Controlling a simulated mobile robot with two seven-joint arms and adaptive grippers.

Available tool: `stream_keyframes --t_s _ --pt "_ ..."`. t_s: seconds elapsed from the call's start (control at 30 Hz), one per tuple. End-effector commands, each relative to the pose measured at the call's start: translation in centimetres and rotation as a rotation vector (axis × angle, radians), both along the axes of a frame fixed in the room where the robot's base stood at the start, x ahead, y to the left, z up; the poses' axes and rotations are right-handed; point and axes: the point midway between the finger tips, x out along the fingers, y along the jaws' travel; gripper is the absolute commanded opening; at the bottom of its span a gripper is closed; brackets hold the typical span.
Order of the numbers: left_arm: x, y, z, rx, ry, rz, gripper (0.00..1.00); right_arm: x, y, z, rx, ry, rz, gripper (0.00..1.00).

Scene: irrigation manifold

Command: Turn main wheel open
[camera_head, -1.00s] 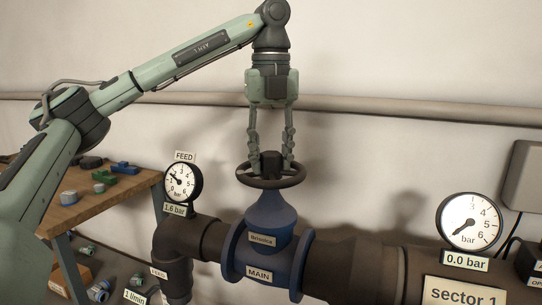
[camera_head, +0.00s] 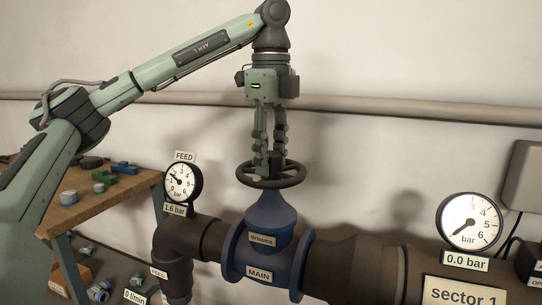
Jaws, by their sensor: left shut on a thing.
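The main wheel (camera_head: 293,182) is a dark round handwheel on top of a blue valve body (camera_head: 266,213) marked MAIN. A dark block (camera_head: 278,161) stands up at the wheel's centre. My left gripper (camera_head: 269,167) comes down on it from straight above, with its fingers shut on the wheel's central part. The fingers hide some of the block and the far rim, so the exact contact is hard to see. My right gripper is not in view.
The FEED gauge (camera_head: 180,182) on the left reads 1.6 bar. The sector 1 gauge (camera_head: 469,221) on the right reads 0.0 bar. A wooden bench (camera_head: 100,207) with small fittings stands at the left. A pipe (camera_head: 400,107) runs along the wall behind.

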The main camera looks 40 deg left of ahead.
Motion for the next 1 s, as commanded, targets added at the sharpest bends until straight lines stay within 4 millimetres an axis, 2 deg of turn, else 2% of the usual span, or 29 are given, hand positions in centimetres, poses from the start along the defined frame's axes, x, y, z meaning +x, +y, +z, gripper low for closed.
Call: stream_keyframes --t_s 0.6,0.63,0.7,0.8,1.0 --pt "0.03 0.03 0.08 0.0 -0.002 0.044 0.07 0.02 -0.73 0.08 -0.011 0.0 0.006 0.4" --pt "0.03 0.03 0.08 0.0 -0.002 0.044 0.38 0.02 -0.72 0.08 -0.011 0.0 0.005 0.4" --pt "0.03 0.02 0.07 0.0 -0.002 0.044 0.47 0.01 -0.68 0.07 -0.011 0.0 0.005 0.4" --pt "0.02 0.02 0.05 0.0 -0.002 0.043 0.56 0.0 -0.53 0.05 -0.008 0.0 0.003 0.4" --pt "0.01 0.01 0.02 0.0 -0.001 0.042 0.56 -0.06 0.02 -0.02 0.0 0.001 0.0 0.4"
